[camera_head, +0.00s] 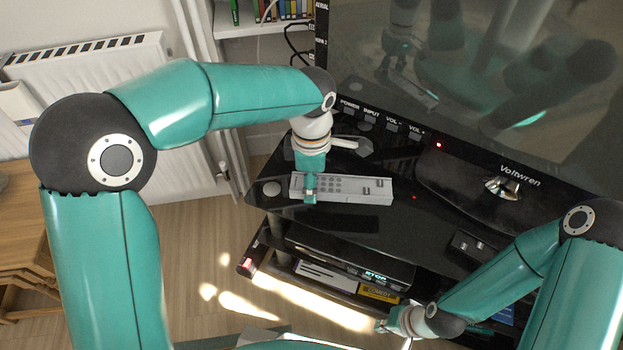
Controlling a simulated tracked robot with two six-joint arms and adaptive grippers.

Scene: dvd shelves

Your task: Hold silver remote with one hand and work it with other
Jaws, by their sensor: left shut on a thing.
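The silver remote (350,189) lies level at the left end of the black TV stand's glossy top, or just above it; a dark reflection or shadow shows below it. Its grey buttons face up. My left gripper (309,197) reaches down onto the remote's left part and is shut on it; the fingers hide a little of it. My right gripper (385,326) is low at the front of the stand, well away from the remote. Its fingers are small and partly lost in glare, so their opening is unclear.
A large Voltwren television (470,90) fills the back right of the black stand (290,222). A small silver object (503,187) and a black box (468,246) sit on the top. A player (350,262) is on the shelf below. A white radiator (90,80) is at left.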

